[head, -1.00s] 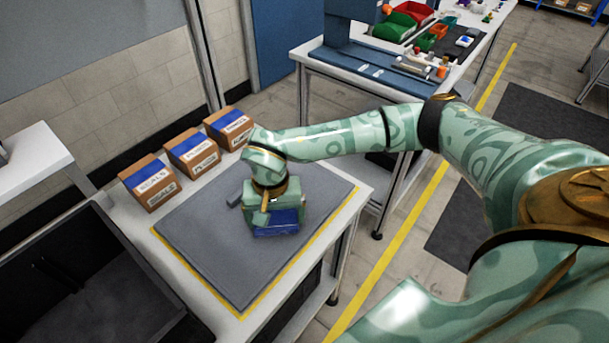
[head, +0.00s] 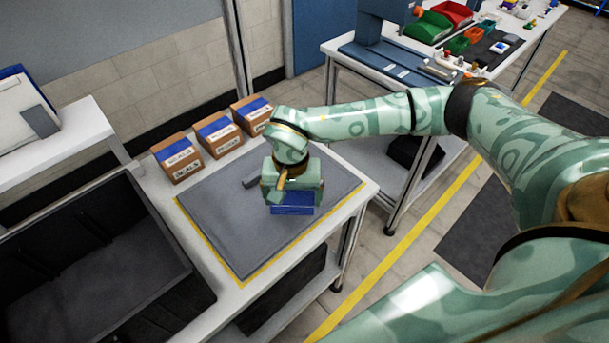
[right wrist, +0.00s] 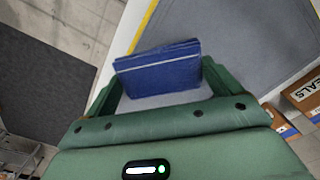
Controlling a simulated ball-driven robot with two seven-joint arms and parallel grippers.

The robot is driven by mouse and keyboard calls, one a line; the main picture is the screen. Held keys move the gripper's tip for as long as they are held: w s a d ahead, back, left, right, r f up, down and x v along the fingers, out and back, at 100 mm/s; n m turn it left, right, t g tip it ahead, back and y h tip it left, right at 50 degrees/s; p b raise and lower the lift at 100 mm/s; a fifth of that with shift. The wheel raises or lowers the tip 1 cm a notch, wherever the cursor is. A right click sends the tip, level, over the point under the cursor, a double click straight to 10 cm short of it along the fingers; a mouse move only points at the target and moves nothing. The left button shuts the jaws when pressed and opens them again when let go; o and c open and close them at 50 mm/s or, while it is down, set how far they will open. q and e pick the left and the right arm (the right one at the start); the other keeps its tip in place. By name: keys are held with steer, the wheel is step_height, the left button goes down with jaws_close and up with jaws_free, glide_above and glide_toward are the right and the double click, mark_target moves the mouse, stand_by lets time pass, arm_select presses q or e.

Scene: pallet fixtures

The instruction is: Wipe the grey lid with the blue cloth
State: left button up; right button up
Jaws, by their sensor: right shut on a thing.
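The grey lid (head: 225,220) lies flat on the white table, with a yellow edge showing along its left and front sides. The blue cloth (head: 292,210), a folded block, is under my right gripper (head: 292,198), over the right part of the lid. In the right wrist view the cloth (right wrist: 158,70) sits between the two green fingers, and my right gripper (right wrist: 160,92) is shut on it. I cannot tell whether the cloth touches the lid. My left gripper is not in view.
Three cardboard boxes with blue tape (head: 218,136) stand along the table's back edge. A large black open bin (head: 90,260) is at the left. Another bench with coloured bins (head: 428,26) stands at the back right. Most of the lid's surface is clear.

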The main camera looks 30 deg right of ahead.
step_height(320, 180, up, 2)
steer(key=shift+r+p, duration=0.15)
steer(key=shift+p, duration=0.6)
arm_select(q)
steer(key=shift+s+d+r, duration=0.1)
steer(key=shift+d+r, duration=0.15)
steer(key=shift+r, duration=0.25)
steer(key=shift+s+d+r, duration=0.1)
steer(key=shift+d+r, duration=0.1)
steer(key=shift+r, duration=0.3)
